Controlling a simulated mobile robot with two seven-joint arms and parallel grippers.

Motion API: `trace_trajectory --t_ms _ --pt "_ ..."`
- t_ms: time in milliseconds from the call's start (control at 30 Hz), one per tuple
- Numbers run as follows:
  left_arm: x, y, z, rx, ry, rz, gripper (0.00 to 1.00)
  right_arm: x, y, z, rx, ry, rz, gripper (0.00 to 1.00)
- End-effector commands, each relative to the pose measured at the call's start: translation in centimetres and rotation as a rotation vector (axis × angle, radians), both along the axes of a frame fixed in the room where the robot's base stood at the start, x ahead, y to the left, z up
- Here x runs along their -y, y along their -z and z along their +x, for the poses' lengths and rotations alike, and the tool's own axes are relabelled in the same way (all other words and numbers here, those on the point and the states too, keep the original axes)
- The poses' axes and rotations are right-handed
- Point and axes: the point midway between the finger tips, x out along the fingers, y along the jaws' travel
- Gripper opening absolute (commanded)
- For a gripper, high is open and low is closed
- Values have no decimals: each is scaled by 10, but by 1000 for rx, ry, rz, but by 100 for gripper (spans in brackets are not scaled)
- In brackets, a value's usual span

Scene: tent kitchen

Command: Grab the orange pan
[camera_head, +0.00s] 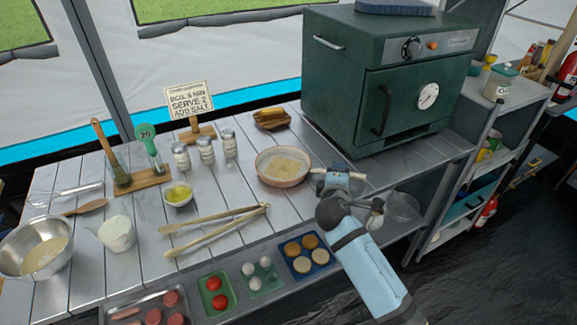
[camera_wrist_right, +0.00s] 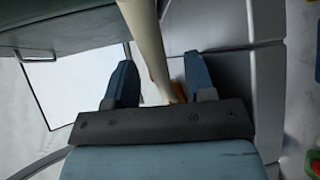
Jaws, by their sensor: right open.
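The pan (camera_head: 283,165) is round with an orange-brown rim and pale contents. My right gripper (camera_head: 333,181) is low over the counter just right of the pan and hides the handle side there. In the right wrist view my right gripper (camera_wrist_right: 160,77) is open, with a cream handle (camera_wrist_right: 146,38) passing between its two fingers. A bit of orange (camera_wrist_right: 179,77) shows beside the handle. I cannot tell whether the fingers touch the handle. My left gripper is not in view.
A green oven (camera_head: 395,80) stands just behind my right gripper. Wooden tongs (camera_head: 215,232) lie in front of the pan, left. Shakers (camera_head: 205,151) and a small yellow-filled bowl (camera_head: 178,194) stand left. A clear bowl (camera_head: 403,207) is right of my wrist.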

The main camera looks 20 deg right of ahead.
Motion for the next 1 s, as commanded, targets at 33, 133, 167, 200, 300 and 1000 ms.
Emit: trace_trajectory --t_ms 33,133,167,200,300,1000 --pt "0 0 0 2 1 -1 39 -1 1 0 -1 0 1 49" --pt "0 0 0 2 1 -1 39 -1 0 -1 -1 0 1 49" --pt "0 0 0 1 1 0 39 -1 0 0 -1 0 1 49" --pt "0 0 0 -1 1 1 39 -1 0 0 -1 0 1 49" --pt "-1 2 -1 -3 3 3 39 -1 0 0 -1 0 1 36" --pt "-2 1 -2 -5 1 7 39 -1 -13 0 5 0 2 0"
